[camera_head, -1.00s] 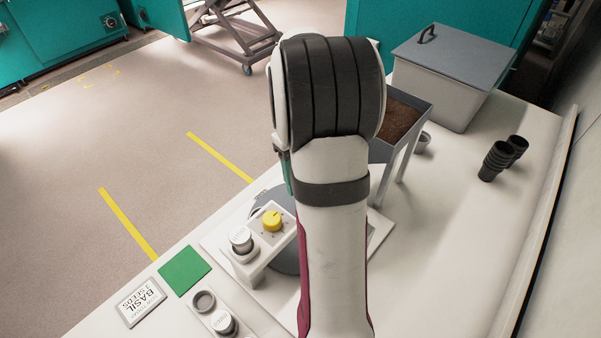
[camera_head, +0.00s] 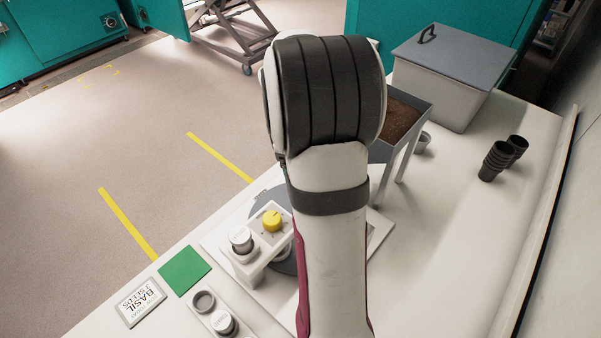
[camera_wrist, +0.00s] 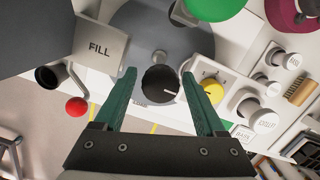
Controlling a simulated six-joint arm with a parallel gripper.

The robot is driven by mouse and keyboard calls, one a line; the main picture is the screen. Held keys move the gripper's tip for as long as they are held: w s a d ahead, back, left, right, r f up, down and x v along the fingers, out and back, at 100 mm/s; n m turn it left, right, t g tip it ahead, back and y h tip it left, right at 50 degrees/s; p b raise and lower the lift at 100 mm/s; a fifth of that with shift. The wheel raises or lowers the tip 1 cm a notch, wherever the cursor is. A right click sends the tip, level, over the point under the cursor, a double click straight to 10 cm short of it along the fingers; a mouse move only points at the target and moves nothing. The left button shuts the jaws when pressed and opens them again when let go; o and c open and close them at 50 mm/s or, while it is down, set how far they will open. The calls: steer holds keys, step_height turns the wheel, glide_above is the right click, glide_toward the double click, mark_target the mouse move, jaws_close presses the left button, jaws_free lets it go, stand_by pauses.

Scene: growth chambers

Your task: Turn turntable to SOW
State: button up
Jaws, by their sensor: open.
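No SOW label is readable; a grey block marked FILL (camera_wrist: 99,48) is at upper left. The head view hides my gripper behind my arm.
A yellow knob (camera_head: 271,221) on a white housing stands close to my right finger in the wrist view (camera_wrist: 212,90). A red ball (camera_wrist: 76,107) on a lever is at left. A soil tray (camera_head: 400,120) stands behind my arm.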

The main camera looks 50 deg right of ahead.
step_height(320, 180, up, 7)
steer(key=shift+r, duration=0.1)
steer(key=shift+o, duration=0.6)
steer(key=o, duration=0.3)
steer(key=a+r+m, duration=0.1)
steer(key=r+m, duration=0.1)
steer(key=m, duration=0.1)
steer(key=a+r+m, duration=0.1)
steer(key=r+m, duration=0.2)
steer(key=a+r+m+t, duration=0.1)
steer(key=a+r+m, duration=0.1)
steer(key=m, duration=0.2)
steer(key=shift+w+r, duration=0.3)
steer(key=shift+w, duration=0.1)
steer(key=a+r+m, duration=0.5)
steer(key=r+m, duration=0.2)
steer(key=m, duration=0.3)
steer(key=shift+m+t+y, duration=0.3)
steer(key=shift+m+t, duration=0.1)
steer(key=shift+m, duration=0.3)
steer(key=f, duration=1)
steer(key=shift+s+a, duration=0.1)
steer(key=shift+s, duration=0.25)
steer(key=shift+r, duration=0.15)
